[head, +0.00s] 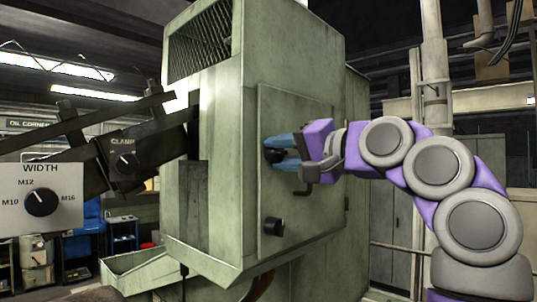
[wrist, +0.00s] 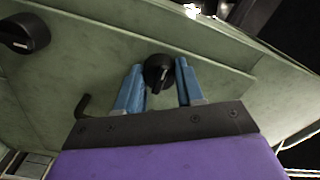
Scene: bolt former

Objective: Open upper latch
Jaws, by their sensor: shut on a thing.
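The upper latch is a round black knob on the door (head: 315,200) of the green machine. In the head view the upper latch (head: 273,155) shows at the left tips of my gripper (head: 282,152), partly hidden by the blue fingers. In the wrist view the upper latch (wrist: 158,73) sits between the two blue fingers of my gripper (wrist: 160,82), which are shut on it. The lower latch (head: 273,226), a similar black knob, is below on the same door. It also shows at the upper left of the wrist view (wrist: 25,33).
A dark bent handle (wrist: 88,105) sticks out near the left finger in the wrist view. A panel with a WIDTH dial (head: 40,200) and a CLAMP dial box (head: 125,160) are at the left. A green chute (head: 135,268) juts out at the machine's lower left.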

